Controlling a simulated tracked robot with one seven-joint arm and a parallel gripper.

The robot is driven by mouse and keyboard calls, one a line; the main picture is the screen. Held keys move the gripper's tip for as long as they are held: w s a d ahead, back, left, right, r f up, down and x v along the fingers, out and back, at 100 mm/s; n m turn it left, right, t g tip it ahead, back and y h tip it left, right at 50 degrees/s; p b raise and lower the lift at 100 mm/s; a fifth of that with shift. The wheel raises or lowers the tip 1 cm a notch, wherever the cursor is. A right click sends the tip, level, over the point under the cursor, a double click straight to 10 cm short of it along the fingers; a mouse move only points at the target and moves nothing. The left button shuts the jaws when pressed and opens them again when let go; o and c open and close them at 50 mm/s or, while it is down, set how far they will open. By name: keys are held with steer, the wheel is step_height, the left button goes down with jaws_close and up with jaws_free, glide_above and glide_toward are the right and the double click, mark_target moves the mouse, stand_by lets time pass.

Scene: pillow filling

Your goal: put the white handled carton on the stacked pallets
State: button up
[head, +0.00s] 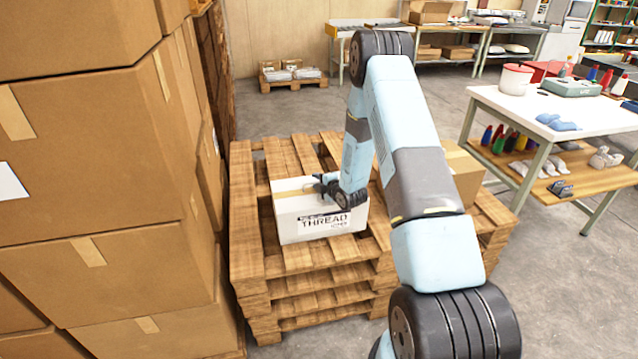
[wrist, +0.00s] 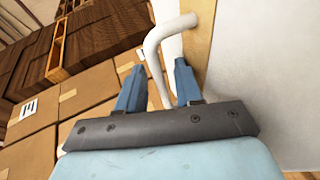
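The white handled carton (head: 318,217), printed THREAD, appears to rest upright on the stacked pallets (head: 262,285), towards their left part. My gripper (head: 328,186) is at the top of the carton, near its right half. In the wrist view, the white bent handle (wrist: 154,50) passes between the two blue fingertips of my gripper (wrist: 158,85). The fingers are spread, with visible gaps beside the handle. The carton's white face (wrist: 265,90) and tan tape strip (wrist: 197,45) fill the right side there. My arm hides part of the pallets.
Tall stacked brown cartons (head: 100,150) stand close on the left. A brown carton (head: 461,170) is on the right of the pallets, partly behind my arm. A white-topped worktable (head: 520,103) stands at the right.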

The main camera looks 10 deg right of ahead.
steer(key=shift+s, duration=0.15)
steer(key=v, duration=1.2)
steer(key=s+d+r+m+g+h, duration=0.1)
steer(key=s+r+m+h, duration=0.15)
steer(key=r, duration=0.65)
steer(key=s+r+m+g+h, duration=0.15)
steer(key=r+m, duration=0.25)
steer(key=r, duration=0.5)
steer(key=s+d+r+m+g+h, duration=0.1)
steer(key=s+r+m, duration=0.15)
steer(key=r, duration=0.65)
steer(key=s+a+r+m+g, duration=0.1)
steer(key=s+r+m, duration=0.2)
steer(key=s, duration=0.7)
steer(key=s+a+r+m+g, duration=0.2)
steer(key=s+r+m, duration=0.2)
steer(key=s, duration=0.6)
steer(key=s+a+r+m+g, duration=0.1)
steer(key=s+r+m, duration=0.3)
steer(key=s, duration=0.7)
steer(key=shift+a+r+y, duration=0.3)
steer(key=shift+a+r, duration=0.25)
steer(key=shift+r, duration=0.35)
steer(key=shift+w+g, duration=0.1)
steer(key=shift+g, duration=0.15)
